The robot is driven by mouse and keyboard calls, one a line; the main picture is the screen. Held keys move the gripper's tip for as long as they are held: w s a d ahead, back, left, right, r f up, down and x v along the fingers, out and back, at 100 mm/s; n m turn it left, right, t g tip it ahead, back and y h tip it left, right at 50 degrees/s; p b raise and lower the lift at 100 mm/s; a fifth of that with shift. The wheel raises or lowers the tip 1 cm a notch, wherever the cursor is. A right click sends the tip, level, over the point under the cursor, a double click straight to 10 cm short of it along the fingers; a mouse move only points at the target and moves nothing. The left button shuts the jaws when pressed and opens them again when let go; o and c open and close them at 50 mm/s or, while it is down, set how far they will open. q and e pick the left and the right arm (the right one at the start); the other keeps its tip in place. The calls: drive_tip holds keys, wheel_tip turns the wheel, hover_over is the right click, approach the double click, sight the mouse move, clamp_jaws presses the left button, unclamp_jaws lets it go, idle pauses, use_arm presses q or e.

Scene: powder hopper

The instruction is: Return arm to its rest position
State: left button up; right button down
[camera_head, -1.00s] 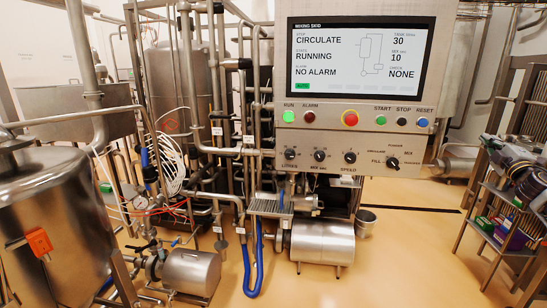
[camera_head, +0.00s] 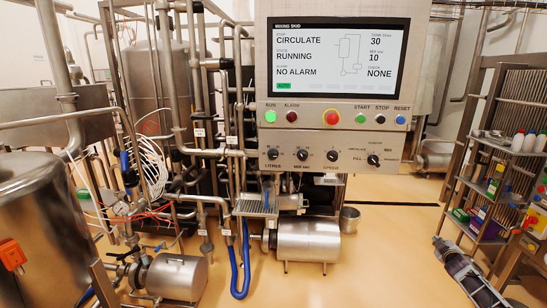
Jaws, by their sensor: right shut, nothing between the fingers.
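My right gripper (camera_head: 440,243) shows at the lower right, with my arm coming in from the bottom right corner. Its fingers are together with nothing between them. It is over the floor as seen here, left of the shelf rack and apart from the control panel (camera_head: 310,158). My left gripper is not in view. The panel's screen (camera_head: 335,57) reads CIRCULATE, RUNNING, NO ALARM, 30, 10 and NONE. The green RUN lamp (camera_head: 270,116) looks lit.
A shelf rack (camera_head: 463,190) with bottles and boxes stands close to my right arm. A steel tank (camera_head: 45,225), pipes and a blue hose (camera_head: 236,270) fill the left. A steel motor cylinder (camera_head: 308,240) sits below the panel. The floor (camera_head: 385,265) between it and my gripper is clear.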

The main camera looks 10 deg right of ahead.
drive_tip(key=s+a+f+m+g+y, duration=0.1)
drive_tip(key=s+a+f+g, duration=0.1)
drive_tip(key=s+a+f, duration=0.8)
drive_tip(key=s+a+f+g+y, duration=0.15)
drive_tip(key=s+a+f, duration=0.3)
drive_tip(key=f, duration=1.25)
drive_tip(key=s+a+f+m+g+y, duration=0.1)
drive_tip(key=s+a+f+g, duration=0.2)
drive_tip(key=s+a+f, duration=0.7)
drive_tip(key=s+a+f+g+y, duration=0.1)
drive_tip(key=s+a+f, duration=0.65)
drive_tip(key=s, duration=0.25)
drive_tip(key=s+a+f+g+y, duration=0.1)
drive_tip(key=s+a+f+g, duration=0.1)
drive_tip(key=s+a+f, duration=0.6)
drive_tip(key=s+a+f+g+y, duration=0.15)
drive_tip(key=s+a+f, duration=0.25)
drive_tip(key=s+a, duration=0.65)
drive_tip(key=s, duration=1)
drive_tip(key=shift+f+m, duration=0.35)
drive_tip(key=shift+m, duration=0.05)
